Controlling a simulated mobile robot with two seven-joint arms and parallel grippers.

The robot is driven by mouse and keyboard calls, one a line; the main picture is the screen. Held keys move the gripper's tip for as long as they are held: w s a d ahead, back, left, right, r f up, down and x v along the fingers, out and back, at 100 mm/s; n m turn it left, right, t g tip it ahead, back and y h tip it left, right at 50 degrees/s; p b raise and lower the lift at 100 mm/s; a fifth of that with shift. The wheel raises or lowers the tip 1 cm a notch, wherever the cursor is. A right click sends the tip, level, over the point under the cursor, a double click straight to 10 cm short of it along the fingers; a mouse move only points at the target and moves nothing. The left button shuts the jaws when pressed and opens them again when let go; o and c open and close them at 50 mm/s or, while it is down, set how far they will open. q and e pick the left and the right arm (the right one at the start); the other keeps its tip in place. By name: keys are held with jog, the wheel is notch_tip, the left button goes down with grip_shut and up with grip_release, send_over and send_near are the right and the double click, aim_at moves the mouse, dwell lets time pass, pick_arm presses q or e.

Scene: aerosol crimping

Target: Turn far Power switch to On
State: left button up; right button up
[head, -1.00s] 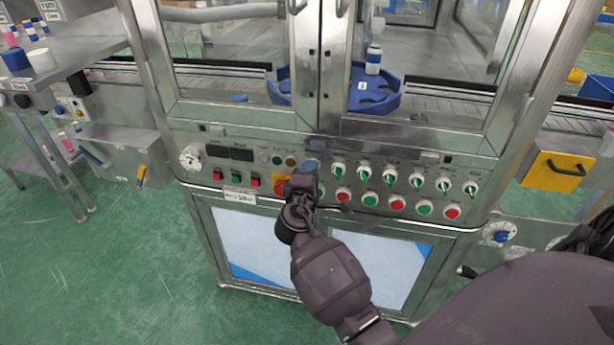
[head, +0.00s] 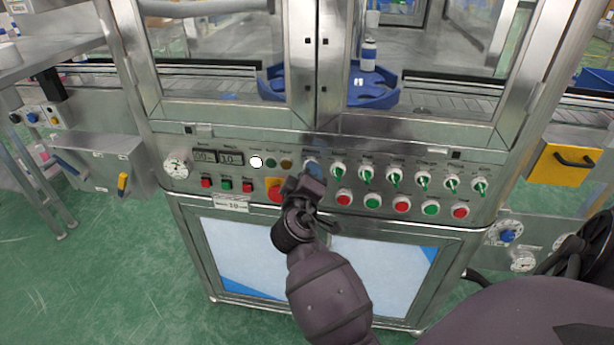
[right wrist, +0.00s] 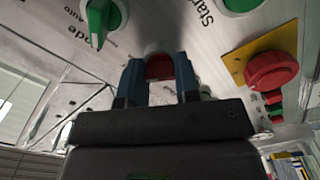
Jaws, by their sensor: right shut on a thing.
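The control panel (head: 400,190) of the steel machine fills the middle of the head view. My right gripper (head: 312,168) is at its upper switch row, just left of the green-handled switches. In the right wrist view its blue fingertips (right wrist: 160,72) are shut on a red knob (right wrist: 158,67), which I take for the Power switch. The knob is mostly hidden by the gripper in the head view, and its pointing direction cannot be read. The displays (head: 217,157) show digits and a white lamp (head: 256,161) is lit. My left gripper is not in view.
A red emergency stop (head: 274,190) on a yellow plate sits close left of the gripper; it also shows in the right wrist view (right wrist: 272,70). A green Mode switch (head: 338,172) is close on the right. Several red and green buttons lie below.

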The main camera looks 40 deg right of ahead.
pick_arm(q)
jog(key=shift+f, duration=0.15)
pick_arm(e)
jog(key=o, duration=0.9)
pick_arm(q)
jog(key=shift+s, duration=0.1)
